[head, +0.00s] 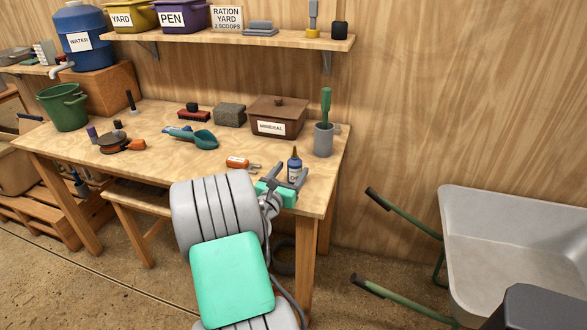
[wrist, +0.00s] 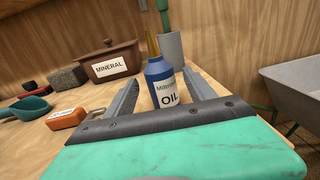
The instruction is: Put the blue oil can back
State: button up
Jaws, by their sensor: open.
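The blue oil can (head: 295,167) stands upright near the right front corner of the wooden workbench, with a white label and an amber spout. In the wrist view the oil can (wrist: 161,84) stands between my two fingers, its label reading OIL. My gripper (head: 285,180) is open, with one finger on each side of the can. The can's foot is hidden behind my gripper's palm in the wrist view.
An orange tool (head: 238,162) lies left of the can. A grey cup with a green handle (head: 323,138) and a brown MINERAL box (head: 279,117) stand behind. A shelf (head: 230,38) hangs above the bench. A wheelbarrow (head: 510,245) stands at the right.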

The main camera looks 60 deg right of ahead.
jog(key=a, duration=1)
jog(key=w+a+f+m+t+y, duration=0.1)
jog(key=w+a+f+m+y, duration=0.2)
jog(key=w+a+m+y, duration=0.35)
jog(key=w+a+f+m+t+y, duration=0.1)
jog(key=w+a+f+m+y, duration=0.25)
jog(key=a+m, duration=0.5)
jog(key=s+a+m+y, duration=0.2)
jog(key=a+y, duration=0.2)
jog(key=a, duration=1)
jog(key=s+a+r+m+g+y, duration=0.1)
jog(key=s+a+y, duration=0.2)
jog(key=a, duration=1.2)
jog(key=shift+s+r+m+y, duration=0.15)
jog(key=shift+s+m+y, duration=0.05)
jog(key=shift+m+y, duration=0.25)
